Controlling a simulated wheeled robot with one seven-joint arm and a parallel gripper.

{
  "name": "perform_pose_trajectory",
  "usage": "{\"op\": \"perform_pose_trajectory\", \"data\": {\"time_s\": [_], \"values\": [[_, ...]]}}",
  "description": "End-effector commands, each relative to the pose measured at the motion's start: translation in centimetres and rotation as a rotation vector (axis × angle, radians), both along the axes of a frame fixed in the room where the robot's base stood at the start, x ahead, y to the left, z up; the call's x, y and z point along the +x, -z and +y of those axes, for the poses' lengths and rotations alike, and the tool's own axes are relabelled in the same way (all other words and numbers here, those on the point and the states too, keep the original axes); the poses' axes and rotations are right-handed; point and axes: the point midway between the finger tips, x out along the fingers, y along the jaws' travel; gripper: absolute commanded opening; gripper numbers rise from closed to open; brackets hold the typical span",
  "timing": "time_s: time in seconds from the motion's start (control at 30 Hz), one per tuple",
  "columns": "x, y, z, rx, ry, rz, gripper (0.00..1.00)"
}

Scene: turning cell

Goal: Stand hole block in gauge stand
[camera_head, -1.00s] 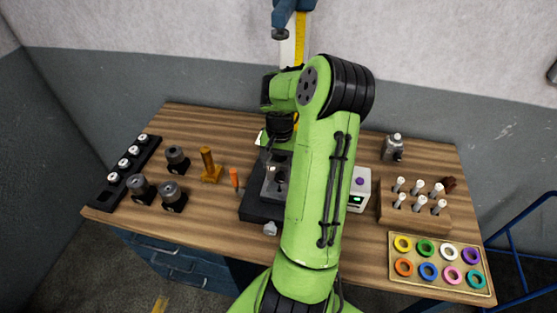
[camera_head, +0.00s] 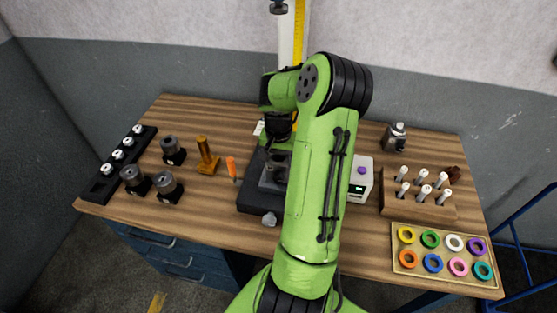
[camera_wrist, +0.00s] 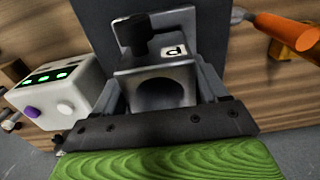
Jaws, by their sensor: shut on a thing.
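The hole block (camera_wrist: 150,68), a grey metal block with a wide round bore, sits between the fingers of my gripper (camera_wrist: 163,92) in the wrist view. My gripper is shut on it. In the head view my gripper (camera_head: 276,150) is over the dark base (camera_head: 251,196) of the gauge stand, and my arm covers much of both. Behind them rises the stand's pale column (camera_head: 287,45) with a yellow scale. A black cylinder and a pale tag with a dark letter show just beyond the bore. I cannot tell whether the block touches the stand.
A white box (camera_head: 360,180) with a purple button stands right of the stand. Dark round holders (camera_head: 168,186) are farther left. A peg block (camera_head: 410,206) and ring tray (camera_head: 397,261) are right.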

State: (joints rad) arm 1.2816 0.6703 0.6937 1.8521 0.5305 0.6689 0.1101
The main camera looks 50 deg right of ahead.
Motion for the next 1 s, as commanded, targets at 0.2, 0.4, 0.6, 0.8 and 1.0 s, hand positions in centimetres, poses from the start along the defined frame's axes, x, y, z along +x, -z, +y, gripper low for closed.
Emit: {"op": "perform_pose_trajectory", "data": {"time_s": [0.2, 0.4, 0.6, 0.8, 1.0], "values": [[0.0, -0.22, -0.03, -0.005, 0.0, -0.002, 0.0], [-0.08, -0.22, 0.05, -0.003, 0.001, -0.003, 0.0], [-0.08, -0.16, 0.04, -0.003, 0.001, -0.003, 0.0], [-0.08, 0.21, 0.04, -0.003, 0.001, -0.003, 0.0], [-0.09, 0.59, 0.04, -0.004, 0.001, -0.002, 0.0]]}}
